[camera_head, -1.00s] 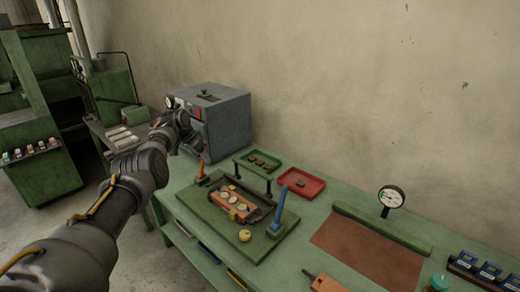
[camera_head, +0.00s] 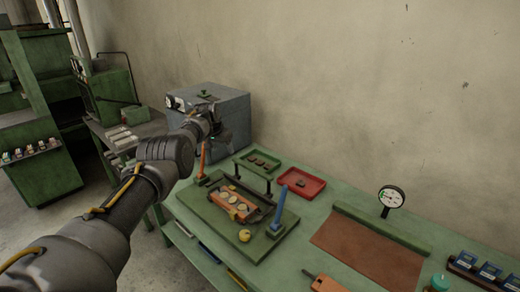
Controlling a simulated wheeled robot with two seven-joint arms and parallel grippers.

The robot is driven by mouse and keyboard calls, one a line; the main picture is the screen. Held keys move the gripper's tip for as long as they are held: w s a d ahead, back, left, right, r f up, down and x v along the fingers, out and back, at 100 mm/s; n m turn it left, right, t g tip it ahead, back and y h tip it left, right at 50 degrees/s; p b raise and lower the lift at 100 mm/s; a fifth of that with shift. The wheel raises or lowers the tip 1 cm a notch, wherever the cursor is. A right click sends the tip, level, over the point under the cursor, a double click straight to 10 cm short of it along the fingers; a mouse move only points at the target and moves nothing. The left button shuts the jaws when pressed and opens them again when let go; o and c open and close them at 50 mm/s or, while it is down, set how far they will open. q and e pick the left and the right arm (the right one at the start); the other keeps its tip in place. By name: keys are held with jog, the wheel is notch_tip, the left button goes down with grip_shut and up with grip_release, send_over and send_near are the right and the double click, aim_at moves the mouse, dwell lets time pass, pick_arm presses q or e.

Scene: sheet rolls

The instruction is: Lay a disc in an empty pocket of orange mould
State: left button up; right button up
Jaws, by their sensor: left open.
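The orange mould (camera_head: 247,214) lies in a dark handled frame (camera_head: 262,211) on the green board. Several pale round discs (camera_head: 232,199) show in a row along it; at this size I cannot tell which pocket is empty. A small yellow round piece (camera_head: 245,235) sits on the board in front of the mould, apart from it. My left gripper (camera_head: 222,131) is open and in the air, above and behind the mould, in front of the grey box. It touches nothing that I can see. My right gripper is not in view.
An orange post (camera_head: 202,161) and a blue post (camera_head: 279,210) flank the mould on the green board (camera_head: 215,219). Green (camera_head: 259,162) and red (camera_head: 302,182) trays lie behind. A grey box (camera_head: 232,110) stands at the back. A brown sheet (camera_head: 365,255) lies right.

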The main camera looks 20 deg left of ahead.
pick_arm(q)
jog(key=s+d+r+n, duration=0.1)
jog(key=d+r+n, duration=0.1)
jog(key=d, duration=0.7)
jog(key=s+d+r+n+y, duration=0.1)
jog(key=d+r, duration=0.3)
jog(key=d, duration=0.5)
jog(key=shift+s+d+n, duration=0.25)
jog(key=shift+s+n, duration=0.15)
jog(key=shift+s, duration=0.35)
